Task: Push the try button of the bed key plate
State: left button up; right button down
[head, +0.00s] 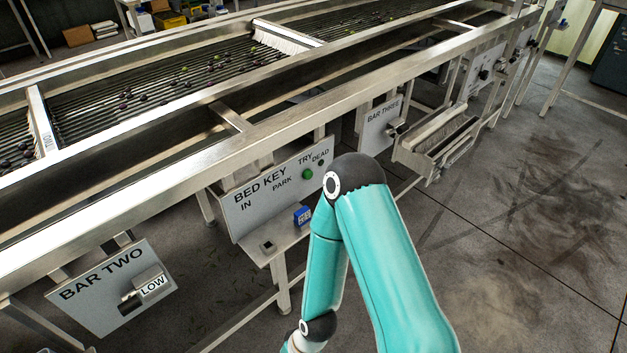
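The bed key plate (262,205) is a grey panel hanging under the near rail of the roller machine, marked BED KEY, IN, PARK, TRY and DEAD. A round green button (308,174) sits on it below the word TRY. A small dark round part shows just below DEAD. A small blue block (302,215) with a pale marked face is at the shelf under the plate. My teal arm stands just right of the plate, its lower link running down out of the picture. Neither of my grippers is in view.
The BAR TWO plate (110,290) hangs at lower left, the BAR THREE plate (381,122) farther right. A metal trough (437,140) stands beyond. The floor at right is clear.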

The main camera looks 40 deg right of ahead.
aim_at(308, 174)
jog(key=k, duration=1.2)
jog(key=z, duration=0.4)
jog(key=i, duration=0.85)
jog(key=z, duration=0.55)
jog(key=i, duration=0.9)
jog(key=u, duration=0.45)
